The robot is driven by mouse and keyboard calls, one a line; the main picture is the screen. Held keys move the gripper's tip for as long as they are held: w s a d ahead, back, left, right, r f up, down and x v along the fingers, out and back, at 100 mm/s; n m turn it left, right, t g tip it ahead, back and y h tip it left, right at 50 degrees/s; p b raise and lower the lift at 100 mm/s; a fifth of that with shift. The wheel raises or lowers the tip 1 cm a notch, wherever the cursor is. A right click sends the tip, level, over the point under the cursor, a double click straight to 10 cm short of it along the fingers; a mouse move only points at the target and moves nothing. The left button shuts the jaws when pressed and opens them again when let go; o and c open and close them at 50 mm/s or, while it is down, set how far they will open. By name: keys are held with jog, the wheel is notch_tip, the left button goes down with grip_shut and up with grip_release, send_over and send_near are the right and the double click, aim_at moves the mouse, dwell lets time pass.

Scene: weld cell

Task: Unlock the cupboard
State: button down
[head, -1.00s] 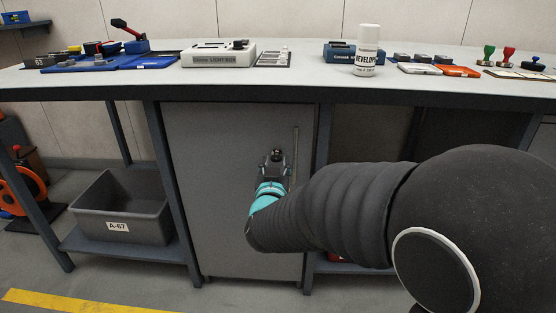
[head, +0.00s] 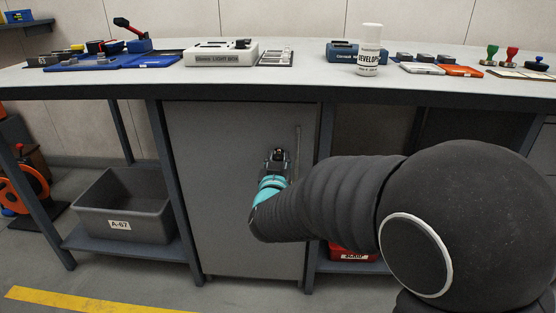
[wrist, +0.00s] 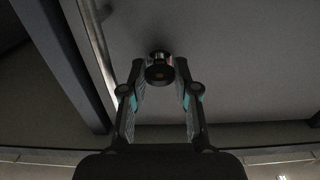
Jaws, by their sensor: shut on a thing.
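The grey cupboard door (head: 215,210) is shut under the workbench. It has a vertical bar handle (head: 298,145) near its right edge in the head view; the handle (wrist: 98,50) shows at the left in the wrist view. A small round lock knob (wrist: 159,73) with a dark face and a shiny metal collar stands out from the door. My gripper (wrist: 160,69) is at the door with its two fingertips on either side of the knob, shut on it. In the head view my gripper (head: 277,156) covers most of the knob, so its turn angle cannot be told.
The bench top (head: 300,75) overhangs the cupboard and carries a light box (head: 220,55), a white developer bottle (head: 369,50) and other tools. A grey bin (head: 125,205) stands on the left lower shelf. A red scrap box (head: 350,252) sits low to the right, partly behind my arm.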

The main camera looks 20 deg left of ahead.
jog(key=n+p, duration=0.2)
jog(key=n, duration=0.2)
jog(key=shift+r+n, duration=0.1)
jog(key=shift+n, duration=0.3)
jog(key=n+p, duration=0.2)
jog(key=n, duration=0.2)
jog(key=shift+n+p, duration=0.3)
jog(key=shift+p, duration=0.05)
jog(key=n+p, duration=0.2)
jog(key=n, duration=0.2)
jog(key=shift+n+p, duration=0.85)
jog(key=shift+n, duration=1.35)
jog(key=shift+f, duration=0.2)
jog(key=c, duration=1.1)
grip_release()
jog(key=shift+c, duration=0.2)
